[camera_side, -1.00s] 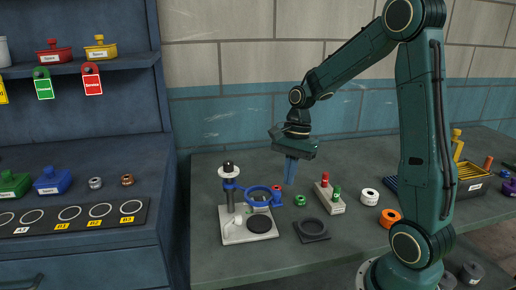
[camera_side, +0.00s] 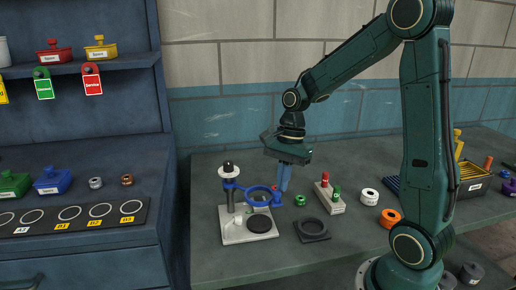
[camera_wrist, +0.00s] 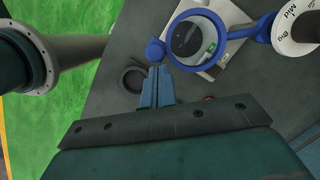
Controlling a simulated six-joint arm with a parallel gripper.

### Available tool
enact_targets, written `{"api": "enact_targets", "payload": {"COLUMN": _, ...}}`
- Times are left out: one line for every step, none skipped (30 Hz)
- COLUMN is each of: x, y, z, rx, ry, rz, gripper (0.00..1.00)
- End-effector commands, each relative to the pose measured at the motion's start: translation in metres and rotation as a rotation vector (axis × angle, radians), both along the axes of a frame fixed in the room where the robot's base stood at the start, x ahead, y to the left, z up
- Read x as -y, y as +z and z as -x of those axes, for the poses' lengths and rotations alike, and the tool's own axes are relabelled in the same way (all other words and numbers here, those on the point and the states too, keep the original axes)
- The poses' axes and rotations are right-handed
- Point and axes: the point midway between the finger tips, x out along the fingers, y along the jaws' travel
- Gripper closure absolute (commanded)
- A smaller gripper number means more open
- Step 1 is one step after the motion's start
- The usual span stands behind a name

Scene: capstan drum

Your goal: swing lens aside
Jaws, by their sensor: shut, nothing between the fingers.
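The lens is a blue ring (camera_side: 248,191) on a blue arm from an upright stand (camera_side: 229,196) with a white base (camera_side: 233,238). It hangs over a dark round pad (camera_side: 259,223) on that base. A blue ball knob (camera_wrist: 155,50) sticks out from the ring (camera_wrist: 171,40) in the wrist view. My gripper (camera_side: 283,190) is shut and empty, pointing down just right of the ring. In the wrist view its fingertips (camera_wrist: 158,68) are close to the knob; I cannot tell whether they touch.
A dark square holder (camera_side: 312,230) lies in front. A block with red and green pegs (camera_side: 329,197), a green ring (camera_side: 299,207) and white (camera_side: 369,197) and orange (camera_side: 389,218) rings stand to the right. The bench's front left is clear.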

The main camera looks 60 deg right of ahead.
Motion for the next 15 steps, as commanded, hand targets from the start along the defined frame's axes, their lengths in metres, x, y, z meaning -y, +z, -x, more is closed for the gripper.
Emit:
{"api": "enact_targets", "payload": {"x": -0.001, "y": 0.000, "z": 0.000, "rx": 0.001, "ry": -0.008, "rz": 0.000, "gripper": 1.00}}
{"api": "enact_targets", "payload": {"x": -0.002, "y": 0.000, "z": 0.000, "rx": 0.001, "ry": -0.017, "rz": 0.000, "gripper": 1.00}}
{"api": "enact_targets", "payload": {"x": -0.003, "y": 0.000, "z": 0.000, "rx": 0.000, "ry": -0.028, "rz": 0.000, "gripper": 1.00}}
{"api": "enact_targets", "payload": {"x": -0.003, "y": 0.000, "z": 0.001, "rx": 0.000, "ry": -0.037, "rz": 0.000, "gripper": 1.00}}
{"api": "enact_targets", "payload": {"x": -0.004, "y": 0.000, "z": 0.001, "rx": 0.000, "ry": -0.049, "rz": 0.000, "gripper": 1.00}}
{"api": "enact_targets", "payload": {"x": -0.006, "y": 0.000, "z": 0.001, "rx": -0.001, "ry": -0.065, "rz": 0.000, "gripper": 1.00}}
{"api": "enact_targets", "payload": {"x": -0.007, "y": 0.000, "z": 0.001, "rx": 0.000, "ry": -0.080, "rz": 0.000, "gripper": 1.00}}
{"api": "enact_targets", "payload": {"x": -0.008, "y": 0.000, "z": 0.001, "rx": 0.000, "ry": -0.095, "rz": 0.000, "gripper": 1.00}}
{"api": "enact_targets", "payload": {"x": -0.010, "y": 0.000, "z": 0.001, "rx": 0.001, "ry": -0.118, "rz": 0.000, "gripper": 1.00}}
{"api": "enact_targets", "payload": {"x": -0.012, "y": 0.000, "z": 0.001, "rx": 0.002, "ry": -0.138, "rz": 0.000, "gripper": 1.00}}
{"api": "enact_targets", "payload": {"x": -0.013, "y": 0.000, "z": 0.002, "rx": 0.001, "ry": -0.156, "rz": 0.000, "gripper": 1.00}}
{"api": "enact_targets", "payload": {"x": -0.016, "y": 0.000, "z": 0.002, "rx": 0.000, "ry": -0.185, "rz": 0.000, "gripper": 1.00}}
{"api": "enact_targets", "payload": {"x": -0.017, "y": 0.000, "z": 0.002, "rx": 0.000, "ry": -0.208, "rz": 0.000, "gripper": 1.00}}
{"api": "enact_targets", "payload": {"x": -0.019, "y": 0.000, "z": 0.002, "rx": 0.001, "ry": -0.232, "rz": 0.000, "gripper": 1.00}}
{"api": "enact_targets", "payload": {"x": -0.022, "y": 0.000, "z": 0.002, "rx": 0.001, "ry": -0.264, "rz": 0.000, "gripper": 1.00}}
